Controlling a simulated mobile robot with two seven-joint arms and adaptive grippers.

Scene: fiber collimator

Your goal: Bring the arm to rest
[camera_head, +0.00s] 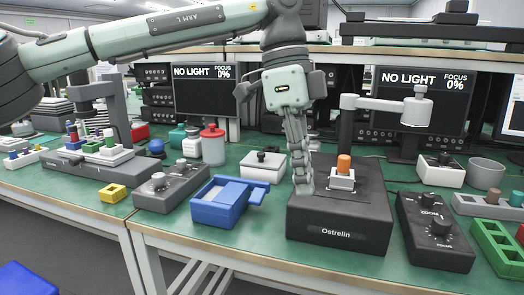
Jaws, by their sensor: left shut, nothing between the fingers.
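My left arm (165,30) comes in from the upper left and reaches across the bench. Its gripper (304,188) points down and is shut and empty. The fingertips overlap the left part of the black "Ostrelin" base (338,225) in the head view; I cannot tell whether they touch it. On that base, to the right of the fingers, a white block (342,182) carries an orange cap (344,163). My right gripper is not in view.
A blue box (222,205) stands left of the base, a black knob controller (436,230) right of it. A grey overhanging arm (385,104) rises behind. Monitors (203,92) reading "NO LIGHT" stand at the back.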

